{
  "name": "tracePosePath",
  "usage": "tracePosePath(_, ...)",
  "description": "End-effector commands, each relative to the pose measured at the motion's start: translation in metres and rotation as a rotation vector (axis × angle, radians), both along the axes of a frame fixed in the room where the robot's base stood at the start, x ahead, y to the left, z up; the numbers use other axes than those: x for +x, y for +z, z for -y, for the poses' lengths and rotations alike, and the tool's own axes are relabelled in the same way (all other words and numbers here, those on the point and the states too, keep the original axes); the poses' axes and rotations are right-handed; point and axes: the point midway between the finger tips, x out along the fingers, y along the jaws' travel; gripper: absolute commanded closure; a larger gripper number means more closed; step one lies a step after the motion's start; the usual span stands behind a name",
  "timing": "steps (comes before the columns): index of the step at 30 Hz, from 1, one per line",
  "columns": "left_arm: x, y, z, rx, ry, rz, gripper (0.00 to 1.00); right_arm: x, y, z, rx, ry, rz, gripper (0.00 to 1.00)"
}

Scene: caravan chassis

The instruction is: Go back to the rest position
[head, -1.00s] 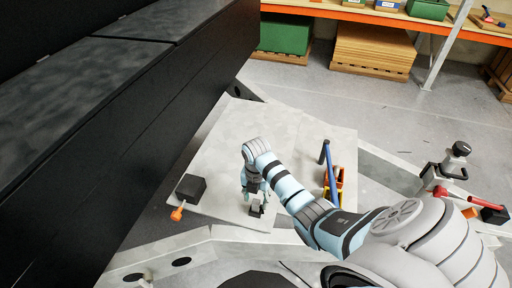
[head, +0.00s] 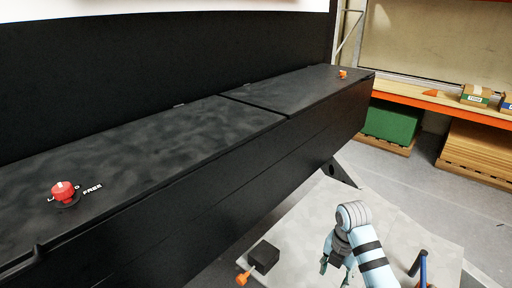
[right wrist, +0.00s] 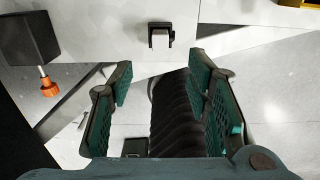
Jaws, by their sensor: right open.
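My right gripper (head: 334,270) is at the lower right of the head view, over the pale metal plate (head: 405,228). In the right wrist view its two green-padded fingers (right wrist: 163,90) are spread apart with nothing held between them. A dark ribbed shape shows between and below the fingers in that view. My left gripper is not in view.
A black block (head: 264,256) with an orange knob (head: 242,278) lies left of my right gripper. A small black bracket (right wrist: 161,36) is on the plate ahead of the fingers. A long black box (head: 230,140) with a red knob (head: 63,192) fills the left. A blue-handled tool (head: 421,268) stands right.

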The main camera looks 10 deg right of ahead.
Motion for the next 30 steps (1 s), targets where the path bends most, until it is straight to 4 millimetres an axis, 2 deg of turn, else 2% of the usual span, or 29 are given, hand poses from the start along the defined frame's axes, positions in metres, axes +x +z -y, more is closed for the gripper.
tracePosePath(2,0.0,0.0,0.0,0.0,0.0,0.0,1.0,-0.005,-0.007,-0.003,-0.005,-0.047,0.005,0.55)
tracePosePath(5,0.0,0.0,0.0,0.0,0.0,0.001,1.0,-0.028,-0.031,-0.014,-0.024,-0.263,0.035,0.55)
tracePosePath(9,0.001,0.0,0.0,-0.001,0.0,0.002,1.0,-0.079,-0.062,-0.037,-0.012,-0.738,0.122,0.55)
tracePosePath(12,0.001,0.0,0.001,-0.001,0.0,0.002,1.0,-0.112,-0.071,-0.05,0.029,-1.05,0.177,0.55)
tracePosePath(17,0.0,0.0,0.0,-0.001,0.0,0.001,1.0,-0.157,-0.069,-0.065,0.115,-1.463,0.23,0.55)
tracePosePath(25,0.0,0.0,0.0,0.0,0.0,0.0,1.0,-0.217,-0.042,-0.079,0.293,-2.069,0.272,0.55)
tracePosePath(30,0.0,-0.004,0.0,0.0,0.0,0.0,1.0,-0.205,-0.109,-0.072,0.257,-2.089,0.254,0.55)
